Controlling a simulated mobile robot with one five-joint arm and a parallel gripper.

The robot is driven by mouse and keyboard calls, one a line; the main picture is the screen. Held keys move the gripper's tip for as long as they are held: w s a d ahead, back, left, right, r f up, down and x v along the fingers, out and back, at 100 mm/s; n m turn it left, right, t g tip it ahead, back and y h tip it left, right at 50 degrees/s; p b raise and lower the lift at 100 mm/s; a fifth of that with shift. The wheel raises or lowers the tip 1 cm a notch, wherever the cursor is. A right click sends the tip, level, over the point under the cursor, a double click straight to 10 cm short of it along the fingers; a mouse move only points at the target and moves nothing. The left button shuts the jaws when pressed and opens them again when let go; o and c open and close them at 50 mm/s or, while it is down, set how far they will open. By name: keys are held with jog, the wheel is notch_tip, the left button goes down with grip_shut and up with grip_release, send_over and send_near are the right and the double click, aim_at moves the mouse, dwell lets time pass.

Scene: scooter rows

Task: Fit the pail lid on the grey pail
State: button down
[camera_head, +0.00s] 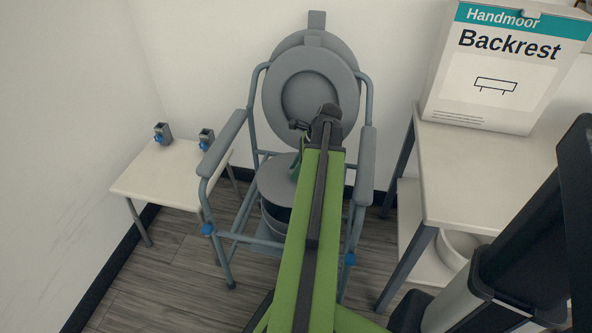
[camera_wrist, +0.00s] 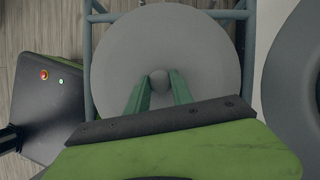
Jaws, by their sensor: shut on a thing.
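The pail lid (camera_wrist: 125,55) is a flat grey disc with a round knob (camera_wrist: 160,80) at its centre. My gripper (camera_wrist: 160,88) has its two green fingers shut on the knob. In the head view the lid (camera_head: 272,181) lies roughly level inside the frame of a commode chair, partly hidden by my arm. The grey pail (camera_head: 270,226) shows just below the lid, with a dark band between them. I cannot tell whether the lid touches the rim. In the wrist view the lid hides the pail.
The commode chair (camera_head: 240,126) has armrests on both sides and its seat ring (camera_head: 281,92) raised behind my gripper. A low table (camera_head: 160,178) with two small clamp-like parts stands left. A shelf table (camera_head: 480,165) with a Backrest box (camera_head: 500,95) stands right.

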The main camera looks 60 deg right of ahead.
notch_tip(320, 180, down, 10)
jog(key=b, duration=0.9)
jog(key=shift+b, duration=0.3)
jog(key=shift+f, duration=0.2)
jog(key=c, duration=1)
grip_release()
jog(key=shift+c, duration=0.2)
jog(key=shift+r, duration=0.1)
jog(key=p+v, duration=1.5)
jog(key=v, duration=0.1)
jog(key=shift+r, duration=0.35)
jog(key=shift+s+d+r+p, duration=0.15)
jog(key=shift+s+r+p, duration=0.1)
jog(key=shift+p, duration=0.05)
